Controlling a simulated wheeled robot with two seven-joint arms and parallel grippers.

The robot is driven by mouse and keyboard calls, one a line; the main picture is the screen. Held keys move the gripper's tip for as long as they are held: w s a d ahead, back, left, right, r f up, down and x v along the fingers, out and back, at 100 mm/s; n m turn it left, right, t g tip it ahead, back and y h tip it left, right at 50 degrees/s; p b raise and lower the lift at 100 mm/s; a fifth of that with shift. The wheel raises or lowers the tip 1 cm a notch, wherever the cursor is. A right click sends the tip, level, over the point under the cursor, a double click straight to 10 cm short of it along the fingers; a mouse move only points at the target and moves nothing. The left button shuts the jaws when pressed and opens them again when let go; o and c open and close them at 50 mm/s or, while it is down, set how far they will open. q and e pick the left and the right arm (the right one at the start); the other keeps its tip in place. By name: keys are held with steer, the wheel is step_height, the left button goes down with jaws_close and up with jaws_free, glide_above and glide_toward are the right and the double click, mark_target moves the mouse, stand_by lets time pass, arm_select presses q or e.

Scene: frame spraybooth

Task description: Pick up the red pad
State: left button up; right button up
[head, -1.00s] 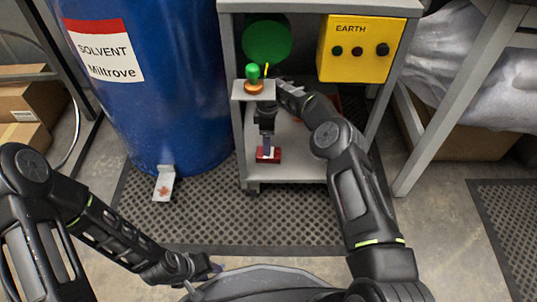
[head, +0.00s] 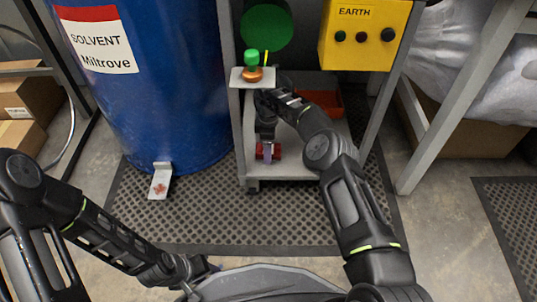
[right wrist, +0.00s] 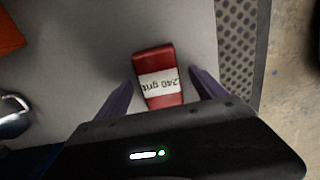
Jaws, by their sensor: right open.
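The red pad (right wrist: 158,65) has a white band reading "240 grit" and lies on the grey lower shelf (right wrist: 95,60) of the cart. In the head view the red pad (head: 276,152) shows partly behind my right gripper (head: 267,156). In the right wrist view my right gripper (right wrist: 157,90) is open, with one purple finger on each side of the pad's near part.
An orange-red tray (head: 325,102) lies farther back on the shelf. A small ledge (head: 240,80) holding a green-topped item (head: 252,60) juts out above my right gripper. A blue solvent drum (head: 165,110) stands left, and a yellow EARTH box (head: 362,52) hangs upper right.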

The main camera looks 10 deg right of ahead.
steer(key=shift+r, duration=0.1)
steer(key=shift+c, duration=0.2)
steer(key=c, duration=1.4)
step_height(320, 180, up, 4)
steer(key=p, duration=0.3)
steer(key=shift+r, duration=0.15)
steer(key=shift+s+p, duration=0.4)
steer(key=shift+p, duration=0.15)
steer(key=s+p, duration=0.1)
steer(key=s, duration=0.1)
steer(key=s+a+p, duration=0.1)
steer(key=s+p, duration=0.1)
steer(key=s, duration=0.1)
steer(key=s+a+p, duration=0.1)
steer(key=s+p, duration=0.1)
steer(key=s, duration=0.1)
steer(key=shift+s, duration=0.2)
steer(key=s+a+p, duration=0.2)
steer(key=s+p, duration=0.1)
steer(key=s, duration=0.5)
steer(key=shift+s+a+f, duration=0.15)
steer(key=shift+a+f, duration=0.05)
steer(key=shift+f, duration=0.25)
